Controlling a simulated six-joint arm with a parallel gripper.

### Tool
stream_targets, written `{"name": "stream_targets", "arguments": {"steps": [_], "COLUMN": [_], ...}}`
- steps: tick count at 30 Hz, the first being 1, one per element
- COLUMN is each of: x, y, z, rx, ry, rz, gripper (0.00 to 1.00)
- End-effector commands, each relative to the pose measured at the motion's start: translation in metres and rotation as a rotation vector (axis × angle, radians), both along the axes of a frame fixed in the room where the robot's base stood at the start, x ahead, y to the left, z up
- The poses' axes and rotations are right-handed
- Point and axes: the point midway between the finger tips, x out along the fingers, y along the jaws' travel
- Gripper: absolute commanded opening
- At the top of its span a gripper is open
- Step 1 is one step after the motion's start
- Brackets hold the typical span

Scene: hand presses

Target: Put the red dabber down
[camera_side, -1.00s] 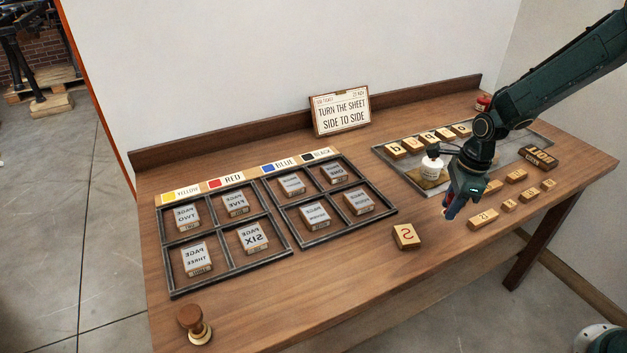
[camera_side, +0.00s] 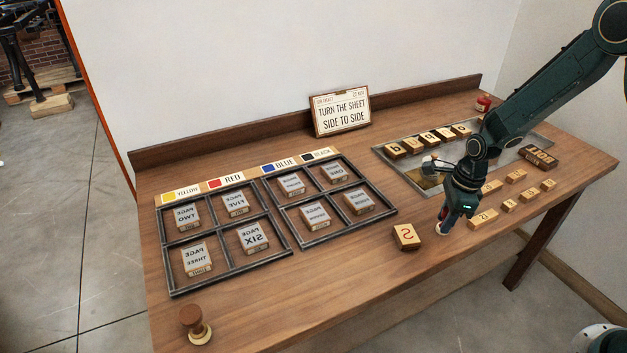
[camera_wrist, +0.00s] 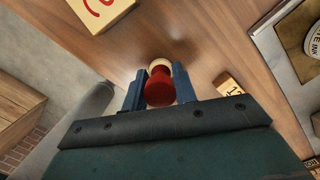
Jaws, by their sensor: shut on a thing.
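My gripper (camera_side: 447,216) is shut on the red dabber (camera_wrist: 159,90) at the front of the bench, to the right of the block with a red S. In the wrist view the dabber's red handle sits between the two blue-grey fingers (camera_wrist: 160,84), with its pale round pad beyond. In the side view the pad end (camera_side: 441,229) shows below the fingers, at or close above the wooden top. I cannot tell whether it touches. My gripper hides most of the dabber there.
The red S block (camera_side: 406,236) stands close left. Several small number blocks (camera_side: 483,218) lie close right. A grey slab (camera_side: 402,166) with an ink tin (camera_side: 431,164) is behind. Two gridded trays (camera_side: 278,228) hold page blocks. Bare wood lies in front.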

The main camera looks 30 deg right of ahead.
Motion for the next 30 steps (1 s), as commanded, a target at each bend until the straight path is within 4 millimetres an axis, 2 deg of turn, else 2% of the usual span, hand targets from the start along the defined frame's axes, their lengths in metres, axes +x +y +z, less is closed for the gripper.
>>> {"name": "stream_targets", "arguments": {"steps": [1, 4, 20, 26, 30], "x": [0.0, 0.0, 0.0, -0.001, -0.002], "y": [0.0, 0.0, -0.001, -0.003, -0.004], "z": [-0.001, 0.0, 0.007, 0.025, 0.044], "rx": [0.0, 0.0, 0.0, 0.0, -0.001], "ry": [0.0, 0.0, 0.0, -0.002, -0.004], "rz": [0.0, 0.0, 0.0, 0.0, 0.0], "gripper": [0.3, 0.49, 0.5, 0.5, 0.5]}}
